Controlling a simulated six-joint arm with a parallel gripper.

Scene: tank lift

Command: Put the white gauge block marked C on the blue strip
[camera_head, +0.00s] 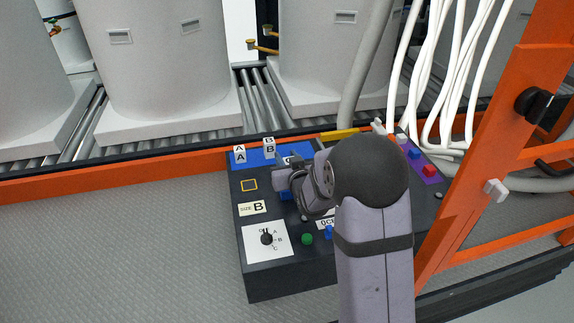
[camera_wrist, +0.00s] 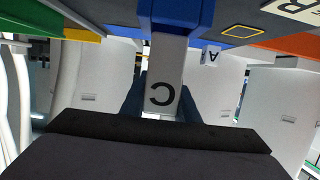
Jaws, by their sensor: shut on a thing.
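The white gauge block marked C (camera_wrist: 166,70) is between my gripper's fingers (camera_wrist: 162,105) in the wrist view, where the scene appears upside down. A small part of block C also shows just behind my gripper (camera_head: 284,174) in the head view. My gripper is shut on it. The blue strip (camera_head: 254,160) runs along the back of the dark console. White blocks A (camera_head: 239,154) and B (camera_head: 269,148) stand upright on its left part. A blue surface shows at the block's far end in the wrist view; I cannot tell whether they touch.
The dark console (camera_head: 270,285) carries a yellow square outline (camera_head: 249,185), a SIZE B label (camera_head: 252,207), a dial (camera_head: 266,239) and a green button (camera_head: 307,239). A purple panel (camera_head: 431,180) is at right.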

